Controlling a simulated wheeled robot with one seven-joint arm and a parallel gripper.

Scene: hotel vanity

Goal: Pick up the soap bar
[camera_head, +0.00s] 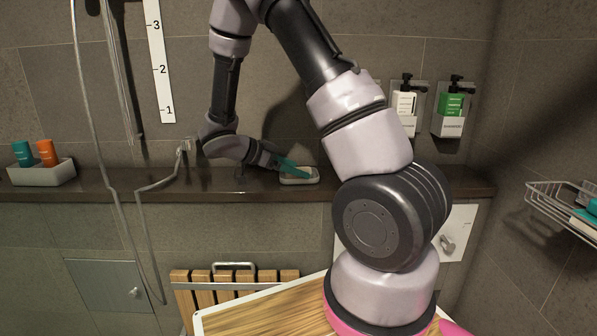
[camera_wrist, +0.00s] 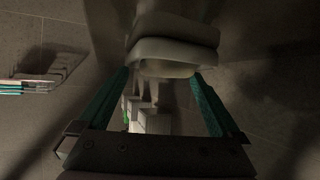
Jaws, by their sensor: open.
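A small pale soap dish (camera_head: 299,181) sits on the dark ledge along the back wall. A pale soap bar (camera_wrist: 163,66) appears to lie at the dish, but its outline is hard to separate from the dish in the dim wrist view. My gripper (camera_head: 292,165) reaches down from the left, its teal fingers at the dish. In the wrist view, the gripper (camera_wrist: 161,74) is open, with one finger on each side of the pale shape. I cannot tell whether either finger touches it. The fingers partly hide the dish's inside in the head view.
A tray (camera_head: 40,174) with a teal and an orange bottle stands on the ledge (camera_head: 230,184) at left. Two wall dispensers (camera_head: 405,105) (camera_head: 452,108) hang behind at right. A wire rack (camera_head: 562,205) is far right. A shower hose (camera_head: 92,110) hangs at left.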

